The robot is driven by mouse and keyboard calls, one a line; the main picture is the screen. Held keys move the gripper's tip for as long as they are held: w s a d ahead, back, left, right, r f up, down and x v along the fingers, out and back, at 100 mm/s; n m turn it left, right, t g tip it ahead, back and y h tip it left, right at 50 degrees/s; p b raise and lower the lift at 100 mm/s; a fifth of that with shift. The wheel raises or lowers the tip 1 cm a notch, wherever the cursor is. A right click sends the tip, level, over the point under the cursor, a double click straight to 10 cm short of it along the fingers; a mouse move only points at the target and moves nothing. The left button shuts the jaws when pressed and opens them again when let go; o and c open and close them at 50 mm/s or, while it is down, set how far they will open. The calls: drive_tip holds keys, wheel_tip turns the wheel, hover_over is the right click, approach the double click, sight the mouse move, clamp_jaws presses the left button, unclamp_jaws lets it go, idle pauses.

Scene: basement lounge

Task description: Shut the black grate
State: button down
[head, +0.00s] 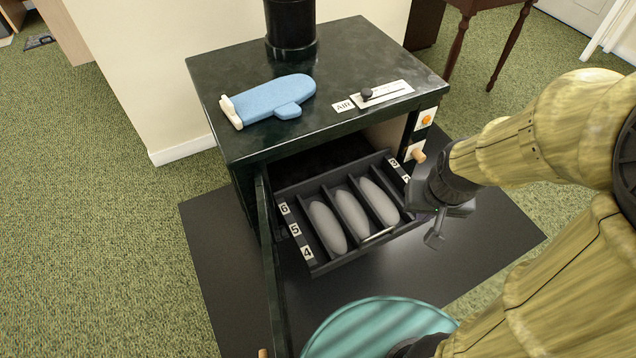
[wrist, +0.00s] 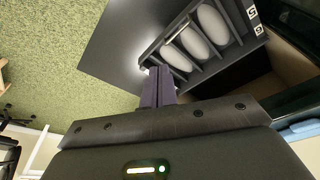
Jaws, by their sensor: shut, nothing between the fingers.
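The black grate (head: 322,263) is a slotted tray that sticks out of the open front of the dark green stove (head: 240,150). Three pale grey oval pieces lie in its slots. Number labels run along its sides, and a light bar handle (head: 378,236) is on its front edge. In the wrist view the grate (wrist: 208,70) is at upper right with its handle (wrist: 177,30). My gripper (head: 435,238) is shut and empty, just right of the grate's front right corner. Its dark fingers (wrist: 158,86) overlap the grate's edge in the wrist view; I cannot tell if they touch.
The stove door (head: 270,265) stands open at the left of the grate. A blue oven mitt (head: 272,98) and an AIR slider (head: 382,94) are on the stove top. A wooden knob (head: 418,156) juts out at right. The black floor plate (head: 215,270) has bare room in front.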

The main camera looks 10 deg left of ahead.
drive_tip(key=shift+f, duration=0.1)
drive_tip(key=w+a+f+y, duration=0.1)
drive_tip(key=w+a+f, duration=0.15)
drive_tip(key=f, duration=0.35)
drive_tip(key=w+a+f+m+y, duration=0.1)
drive_tip(key=w+a+f, duration=0.15)
drive_tip(key=f, duration=0.25)
drive_tip(key=w+a+f+y, duration=0.1)
drive_tip(key=w+a+f, duration=0.15)
drive_tip(key=f, duration=0.35)
drive_tip(key=w+a+f+m+t+y+b, duration=0.1)
drive_tip(key=w+a+f+m+t+y, duration=0.2)
drive_tip(key=a+m+t, duration=0.4)
drive_tip(key=w+a+f+m, duration=0.1)
drive_tip(key=w+a+m, duration=0.1)
drive_tip(key=m, duration=0.1)
drive_tip(key=shift+f+y, duration=0.15)
drive_tip(key=shift+y, duration=0.25)
drive_tip(key=shift+w, duration=0.1)
